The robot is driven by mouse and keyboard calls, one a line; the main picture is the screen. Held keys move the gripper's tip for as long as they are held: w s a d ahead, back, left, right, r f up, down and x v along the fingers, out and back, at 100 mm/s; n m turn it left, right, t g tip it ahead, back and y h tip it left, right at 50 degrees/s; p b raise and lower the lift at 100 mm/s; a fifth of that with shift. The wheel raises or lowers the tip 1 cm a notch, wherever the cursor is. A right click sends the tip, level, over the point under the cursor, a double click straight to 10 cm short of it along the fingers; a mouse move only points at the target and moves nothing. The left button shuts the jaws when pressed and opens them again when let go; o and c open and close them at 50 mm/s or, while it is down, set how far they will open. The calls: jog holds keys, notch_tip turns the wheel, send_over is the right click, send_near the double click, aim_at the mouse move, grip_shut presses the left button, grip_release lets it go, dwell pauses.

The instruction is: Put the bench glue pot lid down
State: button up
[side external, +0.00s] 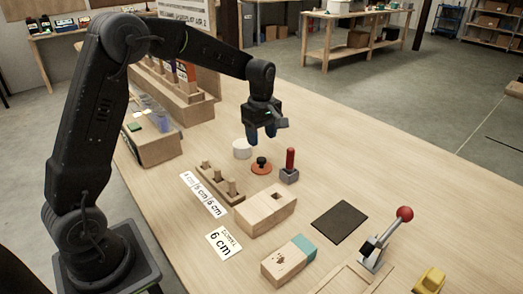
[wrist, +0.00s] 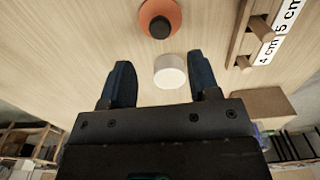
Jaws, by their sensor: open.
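The glue pot lid (side external: 261,166), an orange disc with a black knob, lies flat on the wooden bench with its knob up. It also shows at the top of the wrist view (wrist: 174,14). A short white round pot (side external: 242,149) stands just behind it, apart from it. In the wrist view the white pot (wrist: 170,71) appears between the finger lines. My gripper (side external: 262,137) is open and empty, pointing down above the bench near the lid and pot. It touches neither. Its two dark blue fingers show wide apart in the wrist view (wrist: 161,82).
A red-handled tool in a grey block (side external: 289,170) stands right of the lid. A wooden peg rack (side external: 222,185) and a holed wood block (side external: 265,212) are in front. A dark mat (side external: 341,222) and red-knobbed lever (side external: 385,240) are farther right. The bench's back right is clear.

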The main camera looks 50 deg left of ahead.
jog(key=s+d+r+m+t, duration=0.1)
jog(key=s+d+r+m, duration=0.2)
jog(key=s+r+m, duration=0.3)
jog(key=s+d+r+m+t, duration=0.2)
jog(key=s+d+r+m, duration=0.15)
jog(key=s+r, duration=0.3)
jog(key=s+d+f+m+t, duration=0.2)
jog(key=s+m, duration=0.6)
jog(key=s, duration=0.5)
jog(key=shift+s+d+f+t, duration=0.2)
jog(key=shift+s+d+t, duration=0.15)
jog(key=shift+d, duration=0.35)
